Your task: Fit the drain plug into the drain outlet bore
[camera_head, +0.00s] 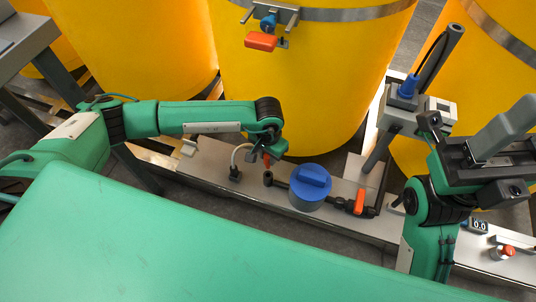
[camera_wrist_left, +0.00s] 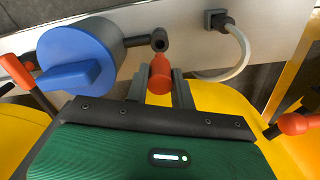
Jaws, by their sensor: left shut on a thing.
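The orange-red drain plug (camera_wrist_left: 160,75) is between the fingers of my left gripper (camera_wrist_left: 161,88), which is shut on it. In the head view my left gripper (camera_head: 263,156) is small and partly hidden by its own wrist, and a bit of the plug (camera_head: 267,161) shows below it. The drain outlet bore (camera_wrist_left: 159,40) is the open end of a short dark pipe just beyond the plug's tip. The outlet (camera_head: 268,179) also shows in the head view. The plug seems close to the bore but outside it; I cannot tell the exact gap. My right gripper (camera_head: 486,165) is at the right, its fingers unclear.
A blue-capped grey canister (camera_head: 310,187) stands beside the outlet, with an orange-handled valve (camera_head: 360,200) farther right. A grey cable loops from a black socket (camera_head: 235,173) left of the outlet. Yellow drums (camera_head: 310,80) stand behind. A grey post (camera_head: 385,140) rises at right.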

